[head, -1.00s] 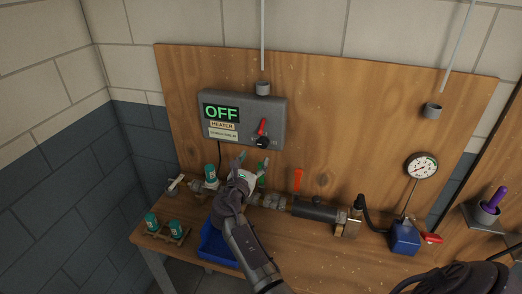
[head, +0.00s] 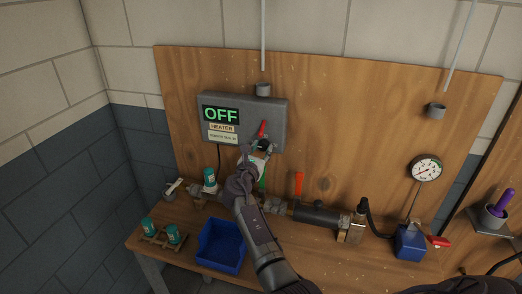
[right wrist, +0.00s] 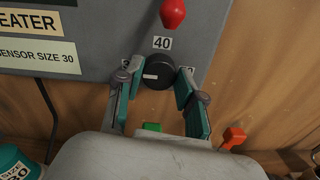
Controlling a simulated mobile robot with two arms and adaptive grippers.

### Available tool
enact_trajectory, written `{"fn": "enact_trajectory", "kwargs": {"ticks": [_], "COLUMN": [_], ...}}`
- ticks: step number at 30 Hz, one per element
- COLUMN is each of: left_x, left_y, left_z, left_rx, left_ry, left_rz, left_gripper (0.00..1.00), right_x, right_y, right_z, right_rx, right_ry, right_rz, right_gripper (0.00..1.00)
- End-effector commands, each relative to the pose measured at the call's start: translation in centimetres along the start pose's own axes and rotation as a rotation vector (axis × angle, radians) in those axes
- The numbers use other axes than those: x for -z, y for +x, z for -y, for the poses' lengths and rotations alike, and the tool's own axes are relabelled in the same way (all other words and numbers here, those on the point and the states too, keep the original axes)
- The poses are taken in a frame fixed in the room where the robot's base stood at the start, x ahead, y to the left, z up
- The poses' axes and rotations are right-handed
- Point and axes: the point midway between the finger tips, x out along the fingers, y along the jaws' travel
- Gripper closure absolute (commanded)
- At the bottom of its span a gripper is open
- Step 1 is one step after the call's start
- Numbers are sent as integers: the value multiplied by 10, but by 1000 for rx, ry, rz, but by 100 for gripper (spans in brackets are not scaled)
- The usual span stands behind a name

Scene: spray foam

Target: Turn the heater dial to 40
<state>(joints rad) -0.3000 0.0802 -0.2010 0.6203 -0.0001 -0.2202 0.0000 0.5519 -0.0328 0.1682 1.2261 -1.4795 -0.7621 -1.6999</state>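The grey heater box (head: 278,112) hangs on the wooden backboard. Its display (head: 221,114) reads OFF. In the right wrist view, the round black dial (right wrist: 157,71) has a white mark pointing left. The "40" label (right wrist: 162,42) is just above it, and other labels beside it are mostly hidden by my fingers. My right gripper (right wrist: 159,77) is open, with one finger on each side of the dial. Contact with the dial is hard to tell. In the head view my right gripper (head: 260,150) largely covers the dial. My left gripper is not in view.
A red lever (right wrist: 172,13) sits directly above the dial. Below the box, pipework with an orange handle (head: 298,184) runs along the bench.

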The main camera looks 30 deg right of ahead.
Motion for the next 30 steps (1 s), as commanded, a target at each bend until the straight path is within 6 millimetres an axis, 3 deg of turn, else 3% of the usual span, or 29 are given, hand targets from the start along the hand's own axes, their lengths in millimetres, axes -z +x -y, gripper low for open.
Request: {"fn": "enact_trajectory", "kwargs": {"ticks": [1,5,17,30], "left_x": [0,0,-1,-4], "left_y": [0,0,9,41], "left_z": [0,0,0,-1], "left_rx": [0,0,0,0], "left_ry": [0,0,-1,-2], "left_rz": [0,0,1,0], "left_gripper": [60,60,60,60], "right_x": [0,0,2,5], "right_y": [0,0,0,0], "right_z": [0,0,0,2], "right_rx": [0,0,0,1], "right_ry": [0,0,79,443], "right_rz": [0,0,-2,-12], "right_gripper": [75,97,97,97]}}
